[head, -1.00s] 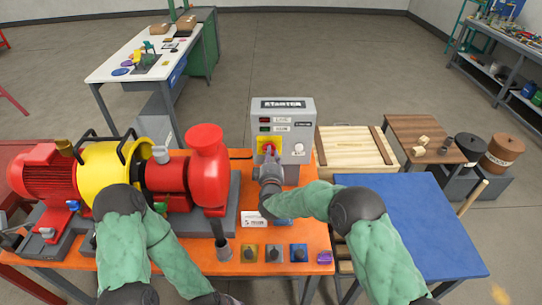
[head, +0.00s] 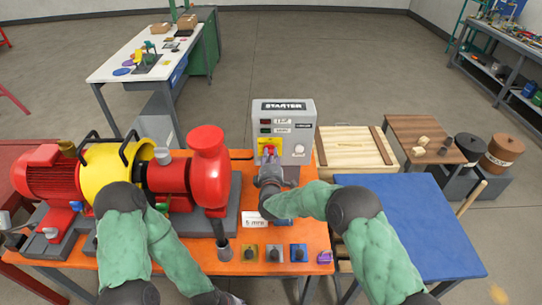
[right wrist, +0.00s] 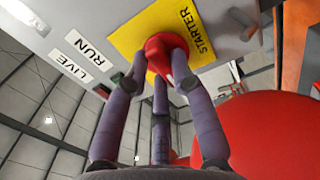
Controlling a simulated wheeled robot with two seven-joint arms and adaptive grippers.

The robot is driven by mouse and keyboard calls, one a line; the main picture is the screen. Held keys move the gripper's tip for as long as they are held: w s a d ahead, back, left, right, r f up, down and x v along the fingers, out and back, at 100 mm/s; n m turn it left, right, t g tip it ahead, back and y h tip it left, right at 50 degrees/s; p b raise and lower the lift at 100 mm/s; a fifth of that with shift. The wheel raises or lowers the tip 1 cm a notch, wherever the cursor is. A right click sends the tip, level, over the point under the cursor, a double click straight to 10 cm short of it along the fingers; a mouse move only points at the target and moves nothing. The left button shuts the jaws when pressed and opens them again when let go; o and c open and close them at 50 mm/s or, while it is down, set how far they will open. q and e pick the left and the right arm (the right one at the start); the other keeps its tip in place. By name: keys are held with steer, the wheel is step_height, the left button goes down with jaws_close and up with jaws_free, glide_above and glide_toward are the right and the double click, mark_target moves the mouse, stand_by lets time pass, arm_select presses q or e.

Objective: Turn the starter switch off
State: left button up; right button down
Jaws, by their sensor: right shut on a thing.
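The grey starter box (head: 299,130) stands at the back of the orange bench. On its front is a yellow plate (head: 261,143) with a red switch knob (right wrist: 160,45). My right gripper (head: 268,160) is in front of the plate, with its purple fingers around the knob. In the right wrist view, the fingers (right wrist: 163,75) close on the knob from several sides, and the word STARTER shows on the plate beside it. The knob's exact angle is hard to tell behind the fingers. My left gripper (head: 228,299) is low at the bottom edge, mostly cut off, away from the box.
A red and yellow pump set (head: 120,175) fills the bench left of the box. Several small coloured blocks (head: 274,253) and a white label card (head: 255,220) lie along the front. A blue table (head: 410,225) and a wooden crate (head: 350,148) stand to the right.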

steer(key=shift+f, duration=0.1)
stand_by(0.4)
steer(key=c, duration=1)
jaws_free()
steer(key=shift+c, duration=0.2)
steer(key=shift+s, duration=0.1)
steer(key=s, duration=1.2)
